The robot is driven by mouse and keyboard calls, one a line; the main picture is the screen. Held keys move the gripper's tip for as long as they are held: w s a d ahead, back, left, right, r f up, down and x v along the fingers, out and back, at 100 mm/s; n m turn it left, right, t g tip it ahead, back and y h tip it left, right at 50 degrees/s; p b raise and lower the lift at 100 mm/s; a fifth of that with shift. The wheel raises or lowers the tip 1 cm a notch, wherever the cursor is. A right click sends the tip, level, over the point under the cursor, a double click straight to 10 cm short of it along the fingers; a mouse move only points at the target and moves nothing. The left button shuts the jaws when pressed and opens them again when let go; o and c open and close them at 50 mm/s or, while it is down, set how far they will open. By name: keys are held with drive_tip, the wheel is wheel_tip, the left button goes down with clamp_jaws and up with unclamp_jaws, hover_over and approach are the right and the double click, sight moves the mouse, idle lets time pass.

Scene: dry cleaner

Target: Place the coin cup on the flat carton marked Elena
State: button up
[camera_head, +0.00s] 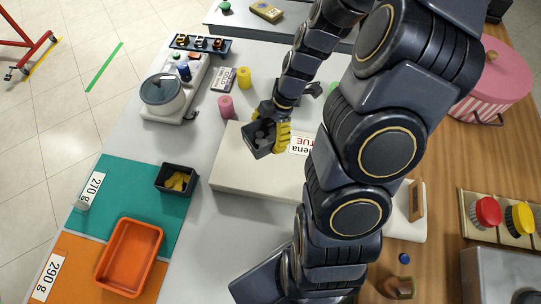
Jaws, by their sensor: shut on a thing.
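The coin cup (256,149) is a small dark square cup with greyish round pieces inside. My gripper (271,131), with yellow fingertips, is shut on it. The cup is tilted in the picture, over the left part of the flat carton. The flat carton (240,182) is a cream-white box lying on the grey table. Its label (299,145) reads "...ena" and "TUE" and is partly hidden by my arm. My arm also hides much of the carton's right side. I cannot tell whether the cup touches the carton's top.
A dark tray with yellow pieces (164,187) stands on the teal mat (118,185). A pink cylinder (226,107), a yellow cylinder (244,77) and a scale with a pot (161,92) stand behind. Grey table left of the carton is clear.

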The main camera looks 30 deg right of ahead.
sight(268, 159)
drive_tip(key=shift+s+d, duration=0.3)
drive_tip(key=shift+d, duration=0.05)
drive_tip(key=shift+s+f, duration=0.1)
drive_tip(key=shift+f, duration=3.85)
drive_tip(key=o, duration=1.1)
drive_tip(key=shift+f, duration=0.1)
drive_tip(key=shift+c, duration=0.2)
